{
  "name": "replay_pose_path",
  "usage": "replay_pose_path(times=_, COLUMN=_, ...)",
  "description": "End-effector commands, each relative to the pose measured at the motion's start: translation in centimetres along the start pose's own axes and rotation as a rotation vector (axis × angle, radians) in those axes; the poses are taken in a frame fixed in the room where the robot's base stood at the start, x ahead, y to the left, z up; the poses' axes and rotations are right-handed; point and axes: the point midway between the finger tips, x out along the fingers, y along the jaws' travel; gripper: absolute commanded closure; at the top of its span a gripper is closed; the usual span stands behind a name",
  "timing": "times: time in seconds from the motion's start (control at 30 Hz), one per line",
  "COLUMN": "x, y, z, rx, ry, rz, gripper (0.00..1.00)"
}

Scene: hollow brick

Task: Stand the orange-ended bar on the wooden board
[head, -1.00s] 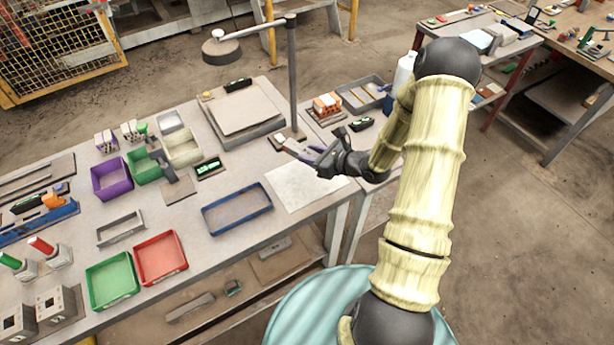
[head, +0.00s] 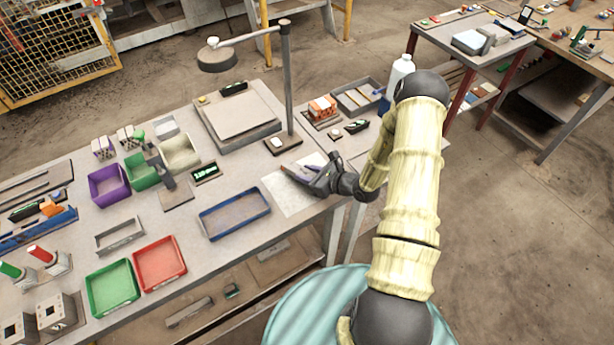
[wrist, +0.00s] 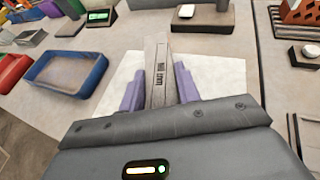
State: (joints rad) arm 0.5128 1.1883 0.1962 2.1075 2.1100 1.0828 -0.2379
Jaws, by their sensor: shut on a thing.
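My gripper (head: 308,178) is shut on a grey-brown bar (wrist: 159,62) with dark printed marks, between its two purple fingers (wrist: 159,88). I cannot tell for certain that this is the wooden board.
A blue tray (head: 235,232) lies left of the sheet. A lamp post (head: 287,85) rises behind the small board, beside a raised square platform (head: 240,118). The white sheet is otherwise clear.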

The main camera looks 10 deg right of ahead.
Motion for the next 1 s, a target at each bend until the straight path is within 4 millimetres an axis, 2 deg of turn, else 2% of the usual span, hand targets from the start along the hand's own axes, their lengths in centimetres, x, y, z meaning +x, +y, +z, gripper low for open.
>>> replay_pose_path(times=0.2, x=0.8, y=0.1, z=-1.7, rx=-0.001, ry=-0.001, rz=0.002, gripper=0.99)
replay_pose_path(times=0.57, x=0.6, y=-0.4, z=-2.2, rx=0.003, ry=-0.002, rz=-0.009, gripper=0.99)
replay_pose_path(times=0.6, x=0.6, y=-0.3, z=-2.1, rx=0.002, ry=0.000, rz=-0.007, gripper=0.60)
replay_pose_path(times=0.67, x=0.7, y=-0.2, z=-2.1, rx=0.001, ry=0.000, rz=-0.005, gripper=0.48)
replay_pose_path(times=1.0, x=0.9, y=0.1, z=-1.9, rx=-0.001, ry=0.000, rz=0.002, gripper=0.46)
